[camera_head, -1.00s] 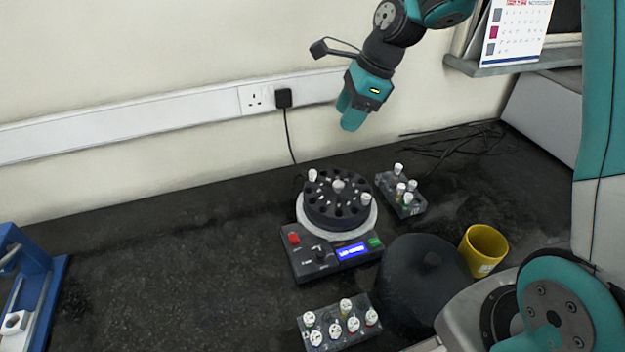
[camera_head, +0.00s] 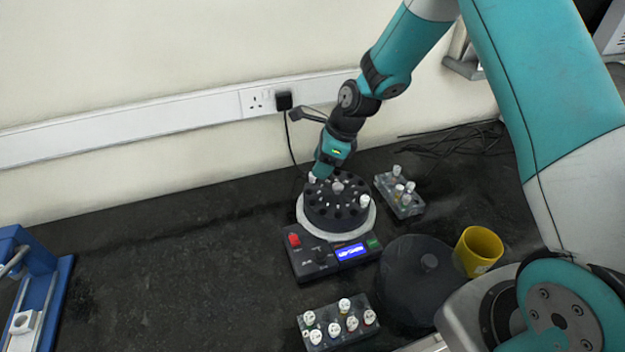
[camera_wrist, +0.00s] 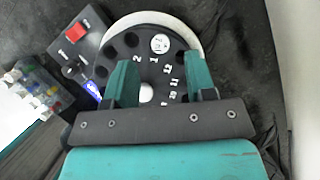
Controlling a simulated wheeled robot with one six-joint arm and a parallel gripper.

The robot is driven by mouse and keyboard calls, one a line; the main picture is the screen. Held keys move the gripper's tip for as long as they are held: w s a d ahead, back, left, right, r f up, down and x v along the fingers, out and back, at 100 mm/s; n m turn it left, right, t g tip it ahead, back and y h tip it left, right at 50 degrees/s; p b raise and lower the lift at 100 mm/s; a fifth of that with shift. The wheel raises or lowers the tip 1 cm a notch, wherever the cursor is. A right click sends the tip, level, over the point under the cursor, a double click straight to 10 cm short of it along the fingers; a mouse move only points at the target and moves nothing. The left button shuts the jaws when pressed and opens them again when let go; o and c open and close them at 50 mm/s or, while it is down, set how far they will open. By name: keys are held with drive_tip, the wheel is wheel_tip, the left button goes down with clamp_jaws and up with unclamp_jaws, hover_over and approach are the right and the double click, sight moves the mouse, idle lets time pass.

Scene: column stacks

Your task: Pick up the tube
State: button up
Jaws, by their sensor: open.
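A white-capped tube (camera_head: 312,177) stands in the far left part of the dark round rotor (camera_head: 322,217) of the centrifuge. My gripper (camera_head: 319,172) is right at that tube, low over the rotor. In the wrist view the white cap (camera_wrist: 160,43) shows just beyond and between the two teal fingers of my open gripper (camera_wrist: 160,60). The fingers do not appear to touch it. Another white-capped tube (camera_head: 364,201) stands at the rotor's right side. Other rotor holes look empty. The tube bodies are hidden in the rotor.
The centrifuge base has a red switch (camera_head: 294,240) and a lit blue display (camera_head: 350,252). A rack (camera_head: 408,207) with several tubes stands to its right, another rack (camera_head: 333,340) in front. A dark round lid (camera_head: 410,290) and yellow mug (camera_head: 478,252) are at right.

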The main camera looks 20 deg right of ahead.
sight(313, 183)
drive_tip(key=shift+p+x, duration=0.35)
drive_tip(key=shift+x, duration=1.55)
clamp_jaws()
drive_tip(key=shift+r, duration=0.1)
